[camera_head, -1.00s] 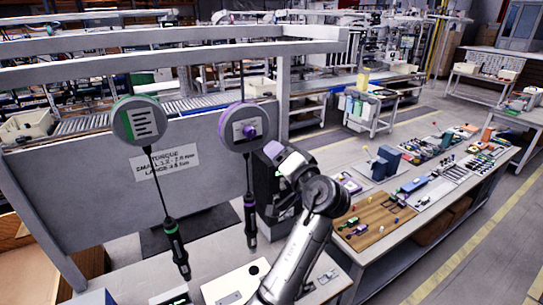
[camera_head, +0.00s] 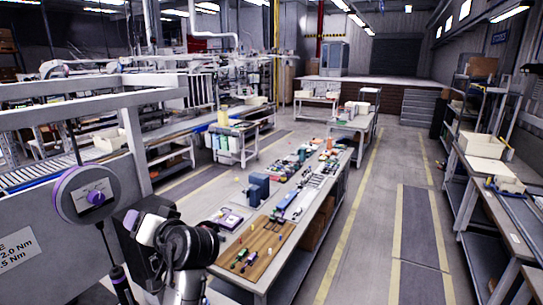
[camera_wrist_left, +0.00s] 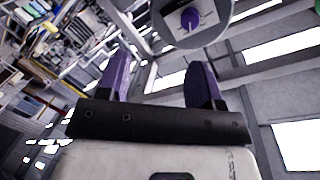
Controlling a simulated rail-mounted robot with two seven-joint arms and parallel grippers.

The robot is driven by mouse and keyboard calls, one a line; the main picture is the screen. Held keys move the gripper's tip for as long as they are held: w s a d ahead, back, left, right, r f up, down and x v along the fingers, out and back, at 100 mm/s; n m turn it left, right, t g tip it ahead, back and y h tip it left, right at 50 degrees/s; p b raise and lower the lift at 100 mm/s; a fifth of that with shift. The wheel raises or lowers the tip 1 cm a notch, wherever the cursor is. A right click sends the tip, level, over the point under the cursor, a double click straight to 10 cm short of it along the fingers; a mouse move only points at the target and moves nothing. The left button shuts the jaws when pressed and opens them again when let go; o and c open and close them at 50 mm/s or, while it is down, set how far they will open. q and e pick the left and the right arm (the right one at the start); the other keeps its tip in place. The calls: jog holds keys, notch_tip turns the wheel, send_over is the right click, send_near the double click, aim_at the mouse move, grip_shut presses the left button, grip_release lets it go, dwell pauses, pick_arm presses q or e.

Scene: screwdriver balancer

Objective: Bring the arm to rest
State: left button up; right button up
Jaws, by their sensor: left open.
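My left arm rises from the bottom edge in the head view, folded at a dark wrist joint. The balancer also shows in the left wrist view (camera_wrist_left: 212,14). My right gripper is not in view.
A workbench (camera_head: 262,287) with a wooden board (camera_head: 262,243), blue blocks (camera_head: 259,187) and several tools runs away to the right of the arm. The grey frame (camera_head: 138,150) holding the balancer stands at left. The floor aisle (camera_head: 380,215) further right is clear.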

pick_arm(q)
jog(key=s+d+r+t+h, duration=0.3)
jog(key=d+t+h, duration=0.15)
jog(key=h, duration=0.25)
jog(key=s+d+f+m+h+p, duration=0.2)
jog(key=s+d+f+m+h, duration=0.1)
jog(key=s+f+h, duration=0.3)
jog(key=s+f+m+g+h+p, duration=0.1)
jog(key=s+f+g+p, duration=0.5)
jog(key=s+f, duration=2.5)
jog(key=s+m+g, duration=0.1)
jog(key=s+g, duration=0.2)
jog(key=shift+s+g, duration=0.1)
jog(key=shift+g, duration=0.15)
